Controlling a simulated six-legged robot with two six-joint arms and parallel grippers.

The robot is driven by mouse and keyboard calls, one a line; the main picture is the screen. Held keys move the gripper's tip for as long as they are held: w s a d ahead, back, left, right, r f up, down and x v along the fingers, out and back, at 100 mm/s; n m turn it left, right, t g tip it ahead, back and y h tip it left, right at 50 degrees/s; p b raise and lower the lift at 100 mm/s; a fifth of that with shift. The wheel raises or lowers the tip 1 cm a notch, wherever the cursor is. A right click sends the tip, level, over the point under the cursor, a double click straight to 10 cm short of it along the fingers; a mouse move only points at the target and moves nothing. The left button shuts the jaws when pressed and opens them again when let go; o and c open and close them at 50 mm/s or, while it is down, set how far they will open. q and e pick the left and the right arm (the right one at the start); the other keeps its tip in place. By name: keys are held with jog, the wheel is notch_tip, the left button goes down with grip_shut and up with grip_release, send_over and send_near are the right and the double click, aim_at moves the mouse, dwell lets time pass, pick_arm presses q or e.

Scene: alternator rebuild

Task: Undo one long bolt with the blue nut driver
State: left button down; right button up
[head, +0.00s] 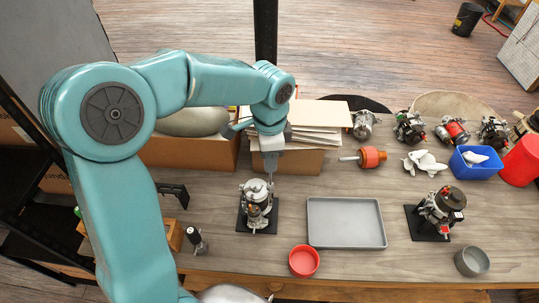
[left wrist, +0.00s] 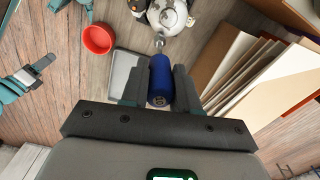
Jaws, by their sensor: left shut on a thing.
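My left gripper (head: 271,172) is over the alternator (head: 257,205), which stands on a black mat (head: 243,222). In the left wrist view the gripper (left wrist: 160,85) is shut on the blue nut driver (left wrist: 161,78), with a finger on each side of its handle. The driver's thin metal shaft (head: 270,180) points down at the alternator's upper right edge; I cannot tell whether its tip touches. The alternator also shows at the top of the left wrist view (left wrist: 168,14). The long bolts are too small to make out. My right gripper seems to be at the wrist view's left edge (left wrist: 40,68), its jaws unclear.
A grey tray (head: 346,243) and a red bowl (head: 304,260) are right of the alternator. A second unit (head: 441,212) stands further right, near a grey bowl (head: 472,261). A cardboard box (head: 290,162) with panels is behind.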

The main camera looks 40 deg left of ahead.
pick_arm(q)
jog(key=n+b, duration=0.1)
jog(key=n, duration=0.2)
jog(key=shift+f+n, duration=0.15)
jog(key=shift+n, duration=0.15)
jog(key=n+b, duration=0.1)
jog(key=n, duration=0.4)
jog(key=shift+d+n, duration=0.15)
jog(key=shift+n, duration=0.15)
jog(key=n+b, duration=0.1)
jog(key=n, duration=0.2)
jog(key=shift+n, duration=0.4)
jog(key=n, duration=0.4)
jog(key=shift+d, duration=0.1)
jog(key=shift+r+n, duration=0.2)
jog(key=shift+n, duration=0.1)
